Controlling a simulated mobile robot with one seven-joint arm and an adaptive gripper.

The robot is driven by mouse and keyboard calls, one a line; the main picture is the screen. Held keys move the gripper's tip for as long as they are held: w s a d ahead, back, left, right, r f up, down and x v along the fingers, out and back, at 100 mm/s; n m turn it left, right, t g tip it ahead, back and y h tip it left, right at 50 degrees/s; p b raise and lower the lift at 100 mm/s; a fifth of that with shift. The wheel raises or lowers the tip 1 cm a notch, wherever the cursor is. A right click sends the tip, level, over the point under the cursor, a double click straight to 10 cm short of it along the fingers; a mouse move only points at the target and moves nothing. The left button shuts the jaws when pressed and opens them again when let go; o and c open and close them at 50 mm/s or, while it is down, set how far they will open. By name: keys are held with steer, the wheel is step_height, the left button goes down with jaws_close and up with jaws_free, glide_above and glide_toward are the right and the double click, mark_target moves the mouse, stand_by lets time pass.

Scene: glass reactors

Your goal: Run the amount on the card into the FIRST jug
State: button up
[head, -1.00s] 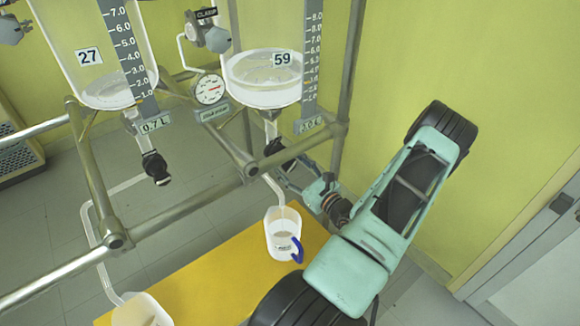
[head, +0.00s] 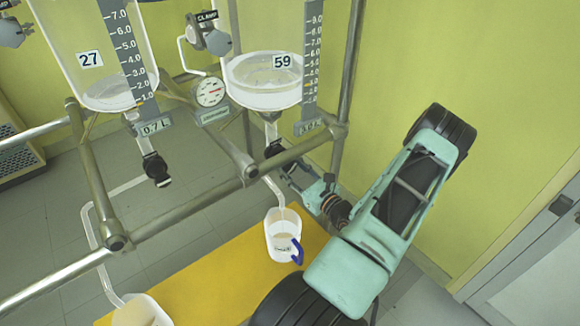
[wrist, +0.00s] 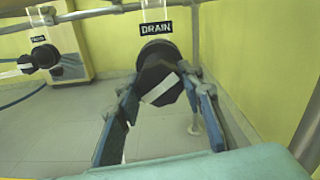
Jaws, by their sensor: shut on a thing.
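My gripper (head: 282,163) is at the drain valve under the right-hand glass reactor (head: 264,82), numbered 59. In the wrist view its two fingers are shut on the black drain knob (wrist: 158,78), below a DRAIN label. The knob's white stripe is tilted. Clear liquid lies low in the reactor beside a grey scale (head: 312,60). A white jug with a blue handle (head: 279,230) stands under this reactor's outlet tube, with some liquid inside. Another jug (head: 140,311) stands at the bottom left, partly cut off. I cannot read which jug is marked FIRST.
The left reactor (head: 88,88), numbered 27, has its own black valve (head: 156,168) and a 0.7 L card (head: 155,127). A dial gauge (head: 209,92) sits between the reactors. Metal frame bars (head: 190,213) cross in front. The jugs stand on a yellow surface (head: 215,280).

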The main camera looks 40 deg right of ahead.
steer(key=m+p, duration=0.1)
steer(key=m, duration=0.2)
steer(key=shift+m+p, duration=0.3)
steer(key=shift+p, duration=0.05)
steer(key=shift+m+p, duration=0.5)
steer(key=shift+m, duration=0.9)
steer(key=o, duration=1.2)
steer(key=shift+c, duration=0.2)
steer(key=shift+s, duration=0.1)
steer(key=s+a, duration=0.1)
steer(key=s, duration=1)
steer(key=shift+s+a, duration=0.2)
steer(key=shift+s, duration=0.2)
